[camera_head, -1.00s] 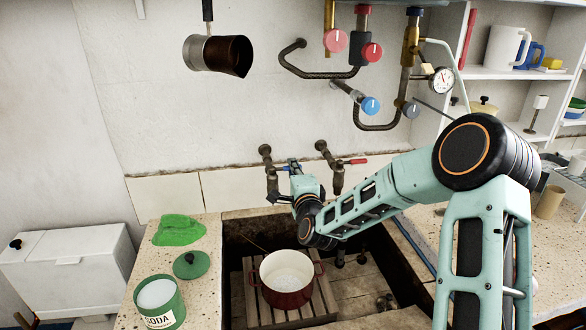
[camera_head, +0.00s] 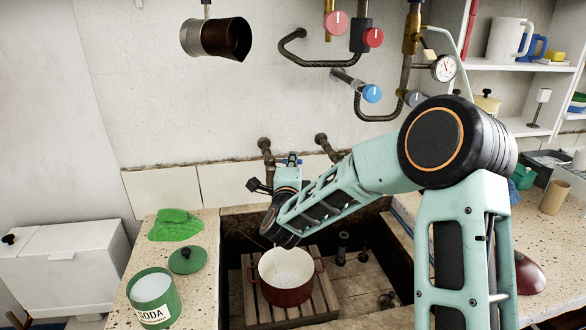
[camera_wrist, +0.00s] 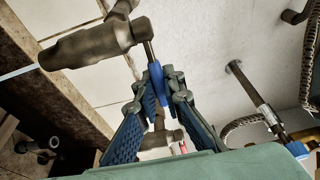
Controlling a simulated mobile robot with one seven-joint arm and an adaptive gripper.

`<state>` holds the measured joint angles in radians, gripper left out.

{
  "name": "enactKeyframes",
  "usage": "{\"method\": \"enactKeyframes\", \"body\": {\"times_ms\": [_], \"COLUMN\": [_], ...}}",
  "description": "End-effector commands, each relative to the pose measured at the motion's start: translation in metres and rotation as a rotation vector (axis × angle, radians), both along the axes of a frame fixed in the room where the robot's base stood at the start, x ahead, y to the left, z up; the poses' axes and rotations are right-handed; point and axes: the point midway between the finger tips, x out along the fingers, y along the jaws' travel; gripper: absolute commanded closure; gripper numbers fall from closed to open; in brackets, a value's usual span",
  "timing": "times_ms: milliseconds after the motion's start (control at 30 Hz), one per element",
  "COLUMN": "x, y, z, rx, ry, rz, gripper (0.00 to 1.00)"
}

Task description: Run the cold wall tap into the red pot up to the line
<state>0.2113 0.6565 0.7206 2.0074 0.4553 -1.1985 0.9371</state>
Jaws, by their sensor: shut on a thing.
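The red pot (camera_head: 286,279) stands upright on a wooden slatted rack in the sunken trough, its inside pale; I cannot make out a line or the water level. The left wall tap (camera_head: 265,150) is above and behind it, partly hidden by my arm. My gripper (camera_head: 276,178) is at this tap. In the wrist view my gripper (camera_wrist: 158,88) is shut on the tap's blue handle (camera_wrist: 157,76). The tap's spout (camera_wrist: 60,54) shows there too, with a thin pale blue streak (camera_wrist: 16,73) at its end that looks like running water.
A second wall tap (camera_head: 324,145) is to the right, partly behind my arm. A soda tin (camera_head: 154,299), green lid (camera_head: 187,260) and green cloth (camera_head: 175,225) lie on the left counter. Pipes with red and blue knobs (camera_head: 372,93) and a hanging brown pot (camera_head: 216,38) are above.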

Motion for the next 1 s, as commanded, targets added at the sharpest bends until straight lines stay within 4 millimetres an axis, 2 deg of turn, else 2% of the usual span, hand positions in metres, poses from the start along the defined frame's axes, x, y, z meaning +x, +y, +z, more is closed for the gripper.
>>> {"method": "enactKeyframes", "body": {"times_ms": [300, 700, 733, 900, 1000], "x": [-0.0081, -0.0095, -0.0095, -0.0095, -0.0095], "y": [0.0019, 0.0011, 0.0011, 0.0011, 0.0011], "z": [-0.0001, 0.0015, 0.0015, 0.0012, 0.0009], "rx": [0.001, 0.001, 0.001, 0.001, 0.001], "ry": [-0.005, -0.002, -0.002, -0.001, -0.001], "rz": [-0.135, -0.155, -0.155, -0.154, -0.154], "gripper": [1.0, 1.0, 0.91, 0.73, 0.73]}}
